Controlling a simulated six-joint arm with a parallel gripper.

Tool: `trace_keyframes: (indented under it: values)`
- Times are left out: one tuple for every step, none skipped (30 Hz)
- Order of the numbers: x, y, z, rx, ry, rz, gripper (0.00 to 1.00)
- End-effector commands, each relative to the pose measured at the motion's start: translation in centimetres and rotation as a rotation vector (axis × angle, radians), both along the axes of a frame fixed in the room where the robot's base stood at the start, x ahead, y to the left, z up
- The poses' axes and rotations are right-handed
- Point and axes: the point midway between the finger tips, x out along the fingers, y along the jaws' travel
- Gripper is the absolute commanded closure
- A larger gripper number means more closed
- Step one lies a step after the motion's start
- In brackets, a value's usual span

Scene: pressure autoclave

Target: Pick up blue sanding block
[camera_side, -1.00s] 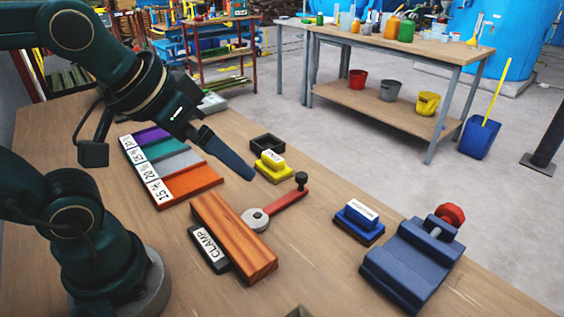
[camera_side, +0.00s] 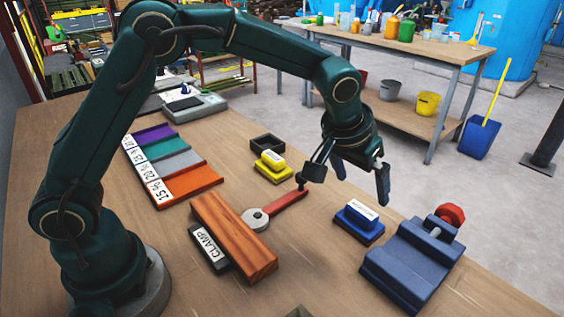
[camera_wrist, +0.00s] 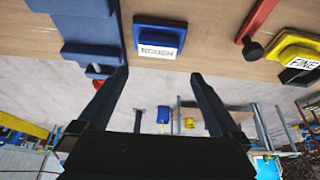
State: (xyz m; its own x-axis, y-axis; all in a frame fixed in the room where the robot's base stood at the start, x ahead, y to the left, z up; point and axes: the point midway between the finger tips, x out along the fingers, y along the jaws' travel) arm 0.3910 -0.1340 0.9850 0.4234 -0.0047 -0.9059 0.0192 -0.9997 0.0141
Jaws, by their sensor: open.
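The blue sanding block (camera_side: 359,215) lies on the wooden table in the side view, with a white label on top and a dark base. It also shows in the wrist view (camera_wrist: 160,32), where the label appears to read "ROUGH". My gripper (camera_side: 362,180) is open and empty, above and slightly behind the block, with clear air between them. In the wrist view my two fingers (camera_wrist: 160,78) are spread apart below the block in the picture, with nothing between them.
A blue vise (camera_side: 412,265) with a red knob stands right of the block. A red-handled lever (camera_side: 287,202) and a yellow block (camera_side: 272,167) lie to its left. A wooden bar (camera_side: 233,238) sits nearer my base. Bare table lies around the block.

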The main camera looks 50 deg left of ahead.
Motion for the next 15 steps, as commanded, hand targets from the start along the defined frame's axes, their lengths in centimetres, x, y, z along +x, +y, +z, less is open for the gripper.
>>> trace_keyframes:
  values:
    - [-0.2,-0.3,-1.0,0.007,0.022,-0.008,0.0]
    - [-0.4,-0.4,-1.4,0.01,0.032,-0.011,0.0]
    - [-0.5,-0.5,-1.8,0.013,0.04,-0.015,0.0]
    - [-0.5,-0.5,-2.1,0.014,0.045,-0.017,0.0]
    - [-0.5,-0.6,-2.3,0.015,0.048,-0.019,0.0]
    - [-0.4,-0.7,-2.6,0.015,0.047,-0.021,0.0]
    - [-0.3,-0.7,-2.9,0.014,0.047,-0.021,0.0]
    - [-0.2,-0.7,-3.2,0.015,0.048,-0.021,0.0]
    - [0.0,-0.6,-3.7,0.015,0.049,-0.02,0.0]
    - [0.1,-0.6,-4.0,0.015,0.048,-0.02,0.0]
    - [0.3,-0.6,-4.4,0.015,0.048,-0.02,0.0]
    - [0.5,-0.6,-4.8,0.015,0.048,-0.02,0.0]
    - [0.6,-0.6,-5.1,0.014,0.048,-0.019,0.0]
    - [0.7,-0.6,-5.4,0.013,0.047,-0.019,0.0]
    - [0.9,-0.6,-5.8,0.013,0.047,-0.019,0.0]
